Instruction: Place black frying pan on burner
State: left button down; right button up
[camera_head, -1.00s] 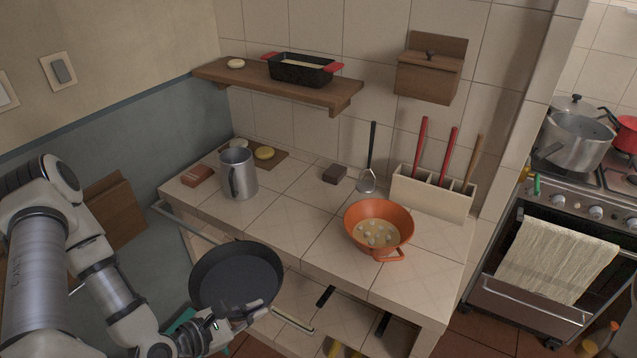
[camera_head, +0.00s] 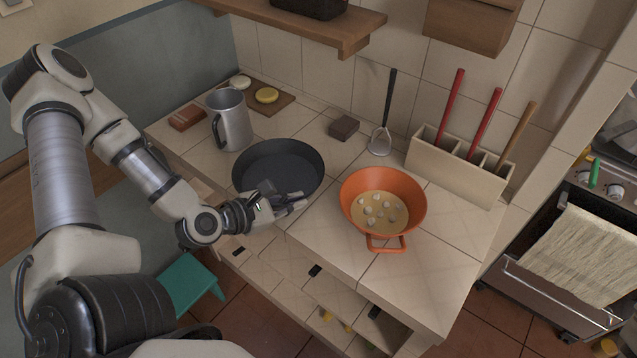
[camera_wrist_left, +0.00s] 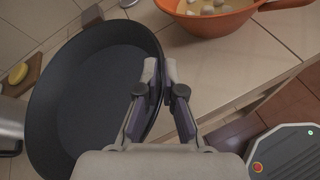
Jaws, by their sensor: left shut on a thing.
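The black frying pan (camera_head: 279,168) is over the tiled counter, between the metal pitcher and the orange colander-like bowl. I cannot tell whether its base touches the tiles. My left gripper (camera_head: 292,203) is shut on the pan at its near side. In the left wrist view the gripper (camera_wrist_left: 161,82) has its fingers at the right rim of the pan (camera_wrist_left: 85,110); the grip point is partly hidden. The stove (camera_head: 570,270) is at the right edge of the head view, with knobs and front showing; no burner is clearly visible. My right gripper is not in view.
The orange bowl (camera_head: 412,209) with pale pieces sits close to the pan's right. A metal pitcher (camera_head: 232,122) stands at its left. A utensil holder (camera_head: 455,170) stands at the back right. A wooden shelf (camera_head: 300,22) hangs above. The counter's front right is clear.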

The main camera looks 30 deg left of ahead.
aim_at(319, 169)
pick_arm(q)
jog(key=w, duration=0.1)
jog(key=w+b, duration=0.1)
jog(key=w, duration=0.1)
jog(key=w+f, duration=0.1)
jog(key=shift+w+a+f, duration=0.1)
jog(key=shift+w+a, duration=0.25)
jog(key=shift+w, duration=0.05)
jog(key=w, duration=0.7)
jog(key=shift+w+a, duration=0.15)
jog(key=shift+a, duration=0.15)
notch_tip(319, 169, down, 3)
jog(key=shift+f+p, duration=0.15)
jog(key=shift+p, duration=0.2)
jog(key=shift+f, duration=0.25)
jog(key=c, duration=1.3)
grip_release()
jog(key=shift+f, duration=0.1)
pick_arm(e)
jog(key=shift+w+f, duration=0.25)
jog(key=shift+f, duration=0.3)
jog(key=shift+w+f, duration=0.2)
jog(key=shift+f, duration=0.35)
